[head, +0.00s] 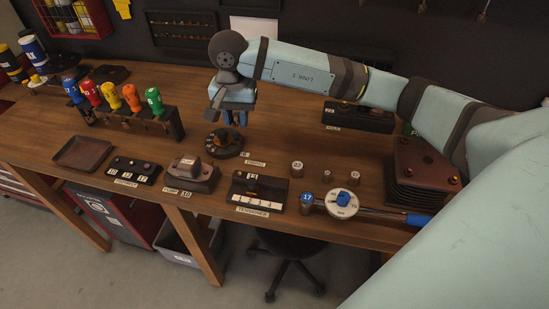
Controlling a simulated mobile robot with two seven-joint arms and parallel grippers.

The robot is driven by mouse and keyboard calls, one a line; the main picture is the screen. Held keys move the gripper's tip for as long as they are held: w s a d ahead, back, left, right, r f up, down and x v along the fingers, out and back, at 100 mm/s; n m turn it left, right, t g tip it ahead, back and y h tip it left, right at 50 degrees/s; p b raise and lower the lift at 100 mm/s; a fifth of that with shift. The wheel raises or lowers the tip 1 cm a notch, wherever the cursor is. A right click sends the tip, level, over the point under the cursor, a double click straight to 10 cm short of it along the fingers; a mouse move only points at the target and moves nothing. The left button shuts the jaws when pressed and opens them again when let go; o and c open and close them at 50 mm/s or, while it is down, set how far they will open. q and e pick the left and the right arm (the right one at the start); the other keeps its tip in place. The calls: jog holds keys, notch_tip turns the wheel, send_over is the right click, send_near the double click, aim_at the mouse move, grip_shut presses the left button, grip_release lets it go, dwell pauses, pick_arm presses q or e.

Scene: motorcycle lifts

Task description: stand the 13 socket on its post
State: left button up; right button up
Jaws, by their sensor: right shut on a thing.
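My right arm reaches in from the right, and its right gripper (235,121) points down over the middle of the bench, just above a dark round stand (223,146). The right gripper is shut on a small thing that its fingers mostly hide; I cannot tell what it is. A dark block with small numbered labels (133,171) lies at the front left of the bench. Several small round pieces (297,169) stand right of centre, and a blue-topped piece marked 17 (306,202) stands nearer the front edge. I cannot make out a 13 on any of them. My left gripper is out of view.
A rack of coloured-handled tools (129,98) stands at the back left. A brown tray (82,153), a labelled block (191,173) and a slotted holder (260,187) line the front. A white dial with a long bar (342,204) lies right, near stacked dark plates (424,168).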

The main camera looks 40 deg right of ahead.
aim_at(271, 166)
jog(key=s+d+r+m, duration=0.3)
jog(key=r+m, duration=0.1)
jog(key=m, duration=0.8)
jog(key=s+d+r+m, duration=0.2)
jog(key=s+r+m, duration=0.1)
jog(key=m, duration=1)
notch_tip(271, 166, down, 20)
jog(key=shift+s+d+r+p, duration=0.1)
jog(key=shift+d+p, duration=0.05)
jog(key=shift+p, duration=0.3)
jog(key=shift+f, duration=0.2)
jog(key=o, duration=0.9)
jog(key=shift+o, duration=0.2)
jog(key=shift+r, duration=0.1)
